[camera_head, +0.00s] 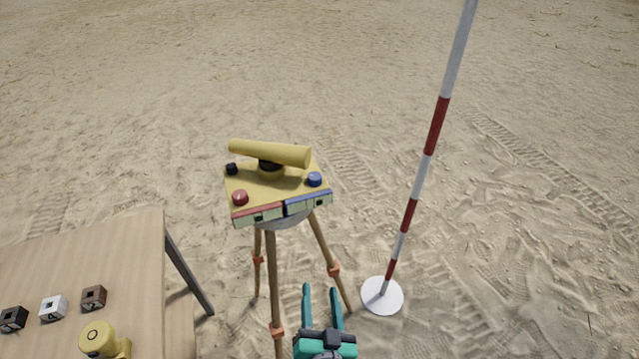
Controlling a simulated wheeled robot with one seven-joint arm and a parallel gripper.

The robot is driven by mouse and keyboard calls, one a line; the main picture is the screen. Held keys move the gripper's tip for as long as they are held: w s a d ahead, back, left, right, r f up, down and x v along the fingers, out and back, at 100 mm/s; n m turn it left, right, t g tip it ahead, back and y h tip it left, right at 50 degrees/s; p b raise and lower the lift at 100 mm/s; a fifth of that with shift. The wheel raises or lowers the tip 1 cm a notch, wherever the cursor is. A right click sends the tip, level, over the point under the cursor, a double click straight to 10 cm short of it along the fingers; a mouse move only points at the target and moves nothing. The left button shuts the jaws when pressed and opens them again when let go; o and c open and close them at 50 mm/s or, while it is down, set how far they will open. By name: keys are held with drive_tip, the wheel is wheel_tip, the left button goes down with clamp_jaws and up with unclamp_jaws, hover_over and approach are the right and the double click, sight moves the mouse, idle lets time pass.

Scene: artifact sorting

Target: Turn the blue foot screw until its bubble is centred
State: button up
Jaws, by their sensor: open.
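The blue foot screw (314,179) sits on the right side of the yellow instrument plate (278,200), which stands on a wooden tripod (271,290). A red screw (240,198) is at the plate's front left and a black one (232,169) at its back left. A yellow telescope (270,153) lies across the top. On the plate's front edge are a red-framed level vial (258,217) and a blue-framed level vial (308,204); the bubbles are too small to judge exactly. My teal gripper (321,290) is open and empty, below and in front of the plate, apart from the screw.
A wooden table (100,250) at the left holds black (13,319), white (53,308) and brown (93,298) blocks and a yellow object (101,340). A red-and-white pole (427,165) stands on a white disc (382,296) at the right. Sand is open beyond.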

drive_tip(key=w+d+r+n+t+y, duration=0.1)
drive_tip(key=w+d+r+n+y, duration=0.25)
drive_tip(key=w+r, duration=0.6)
drive_tip(key=n+g+y, duration=0.2)
drive_tip(key=n+y, duration=0.4)
drive_tip(key=n, duration=0.1)
approach(318, 181)
drive_tip(key=shift+h, duration=0.25)
drive_tip(key=x, duration=0.9)
drive_tip(key=shift+w+a+r, duration=0.15)
drive_tip(key=shift+w+a, duration=0.05)
drive_tip(key=c, duration=1.1)
drive_tip(key=shift+o, duration=0.2)
drive_tip(key=shift+a+h, duration=0.1)
drive_tip(key=shift+h, duration=0.2)
